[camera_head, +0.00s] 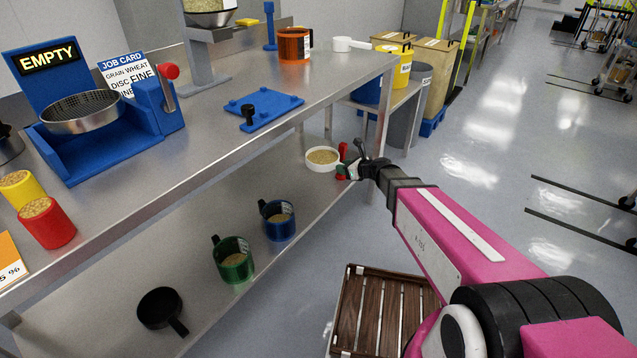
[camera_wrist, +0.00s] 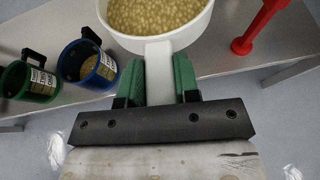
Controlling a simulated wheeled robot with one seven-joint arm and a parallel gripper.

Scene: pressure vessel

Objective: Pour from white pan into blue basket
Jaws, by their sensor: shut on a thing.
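The white pan (camera_head: 322,167) is round, full of pale grain, and appears level. In the wrist view the white pan (camera_wrist: 158,44) has its handle between the green finger pads of my gripper (camera_wrist: 159,72). In the head view my gripper (camera_head: 350,170) is at the right end of the lower shelf, shut on that handle. No plain basket shows; the likeliest match is a blue handled cup (camera_head: 279,228) on the lower shelf, left of the pan, with grain inside. The blue cup (camera_wrist: 88,66) also shows left of the pan in the wrist view.
A green cup (camera_head: 234,262) with grain and a black pan (camera_head: 160,308) stand further left on the lower shelf. A red upright piece (camera_head: 342,152) is close beside my gripper. The steel tabletop (camera_head: 230,125) overhangs the shelf. A wooden crate (camera_head: 375,310) is on the floor.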

